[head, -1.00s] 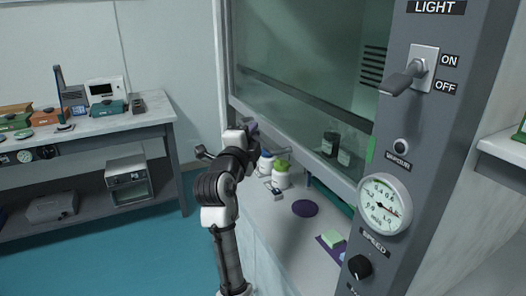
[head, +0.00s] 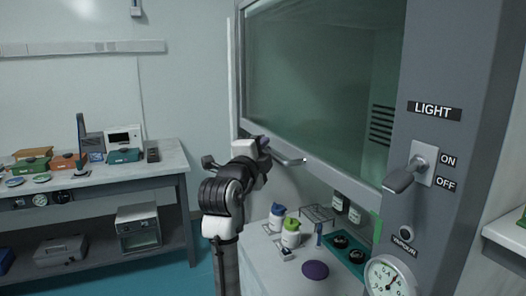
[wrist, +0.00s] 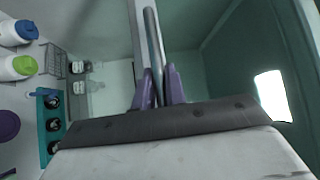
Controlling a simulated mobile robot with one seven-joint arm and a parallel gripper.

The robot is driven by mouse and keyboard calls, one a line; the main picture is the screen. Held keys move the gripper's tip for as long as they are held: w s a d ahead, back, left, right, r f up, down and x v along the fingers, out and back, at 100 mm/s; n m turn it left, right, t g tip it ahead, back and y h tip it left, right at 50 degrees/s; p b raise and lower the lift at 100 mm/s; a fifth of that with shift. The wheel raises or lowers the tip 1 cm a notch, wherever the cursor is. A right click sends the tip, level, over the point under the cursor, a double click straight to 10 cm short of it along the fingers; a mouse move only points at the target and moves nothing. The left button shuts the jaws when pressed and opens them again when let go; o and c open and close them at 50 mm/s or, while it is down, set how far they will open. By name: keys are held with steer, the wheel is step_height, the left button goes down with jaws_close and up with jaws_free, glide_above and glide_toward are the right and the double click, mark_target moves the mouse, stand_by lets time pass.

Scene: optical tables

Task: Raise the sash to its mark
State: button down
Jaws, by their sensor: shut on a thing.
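The sash is a large greenish glass pane with a pale lower rail (head: 335,180) on the fume cupboard, in the head view. Below the rail is a gap onto the worktop. A green strip (head: 376,228) on the right post stands just under the rail's right end. My gripper (head: 266,146) is at the rail's left part. It is shut on the bar-shaped sash handle (head: 290,160). In the wrist view the purple fingers (wrist: 159,88) lie on either side of the grey handle bar (wrist: 153,45). The exact finger contact is partly hidden by the gripper body.
White bottles with blue and green caps (head: 291,233), a wire rack (head: 318,214), a teal tray (head: 352,256) and a purple disc (head: 315,270) are on the worktop. The light lever (head: 400,180) juts from the right post. A side bench (head: 150,172) stands left.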

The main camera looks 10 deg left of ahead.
steer(key=c, duration=1.7)
jaws_free()
steer(key=s+b, duration=0.1)
steer(key=s, duration=0.3)
steer(key=s+a+f+b, duration=0.1)
steer(key=s+b, duration=0.1)
steer(key=s, duration=0.3)
steer(key=s+a+b, duration=0.1)
steer(key=s+b, duration=0.1)
steer(key=s, duration=0.2)
steer(key=shift+s+f, duration=0.25)
steer(key=shift+f, duration=0.15)
